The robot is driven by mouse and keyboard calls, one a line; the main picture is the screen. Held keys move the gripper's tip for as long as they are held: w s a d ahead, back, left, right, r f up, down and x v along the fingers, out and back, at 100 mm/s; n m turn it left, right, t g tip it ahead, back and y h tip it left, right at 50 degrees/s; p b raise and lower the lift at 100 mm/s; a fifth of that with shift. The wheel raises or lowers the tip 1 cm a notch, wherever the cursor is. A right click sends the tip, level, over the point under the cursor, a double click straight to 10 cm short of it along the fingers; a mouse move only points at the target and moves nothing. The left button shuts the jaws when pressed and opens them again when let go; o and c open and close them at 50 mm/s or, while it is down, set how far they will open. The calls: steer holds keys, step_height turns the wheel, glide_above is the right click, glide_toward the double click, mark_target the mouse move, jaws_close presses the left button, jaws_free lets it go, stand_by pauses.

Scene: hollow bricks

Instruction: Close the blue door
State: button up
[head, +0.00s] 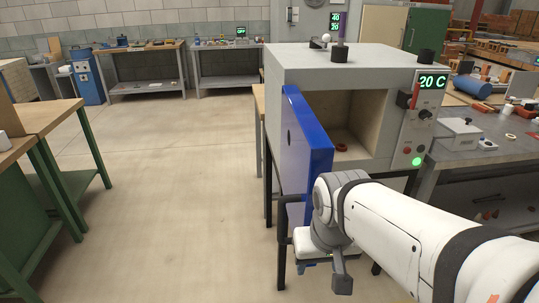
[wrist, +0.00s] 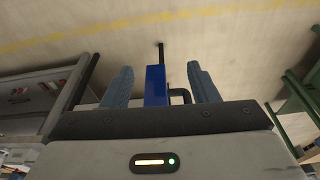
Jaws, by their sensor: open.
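The blue door (head: 308,135) stands wide open on the left side of a grey oven (head: 345,65), swung out toward me. The oven's chamber is open to view, with a small red ring (head: 341,147) inside. My gripper (head: 320,272) is low in front of the door's near edge, and my arm hides part of the door's lower end. In the wrist view my gripper (wrist: 161,82) has its two fingers apart, with the blue door (wrist: 155,86) seen edge-on between them. A dark bent handle (wrist: 181,94) shows beside it. Contact with the door cannot be told.
The oven's right panel has a "20 C" display (head: 432,82) and a lit green button (head: 417,160). A grey workbench (head: 480,148) stands to the right. A green-legged table (head: 45,118) is at the left. The floor (head: 185,180) between is clear.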

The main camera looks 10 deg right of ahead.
mark_target(307, 152)
steer(key=w+a+r+m+p, duration=0.1)
steer(key=w+r+m, duration=0.1)
steer(key=r, duration=0.1)
steer(key=w+a+r+m+g+h, duration=0.1)
steer(key=w+r+m, duration=0.1)
steer(key=r+m, duration=0.1)
steer(key=w+a+r+m+p, duration=0.1)
steer(key=w+r+m, duration=0.2)
steer(key=shift+a+r+g+h+p, duration=0.3)
steer(key=shift+a+g, duration=0.1)
steer(key=c, duration=0.7)
steer(key=w+a+r+m+h, duration=0.1)
steer(key=w+a+r+m, duration=0.1)
steer(key=m, duration=0.1)
steer(key=w+a+r+m+h+p, duration=0.1)
steer(key=w+a+r+m, duration=0.1)
steer(key=r+m, duration=0.1)
steer(key=w+a+r+m+p, duration=0.1)
steer(key=w+a+r+m, duration=0.1)
steer(key=r+m, duration=0.1)
steer(key=shift+w+a+r+m+g+h, duration=0.1)
steer(key=shift+a+r+m+g+h, duration=0.1)
steer(key=shift+m+g+h, duration=0.15)
jaws_close()
steer(key=d+f+p, duration=0.2)
steer(key=d+f, duration=0.5)
steer(key=f, duration=0.2)
steer(key=shift+d, duration=0.35)
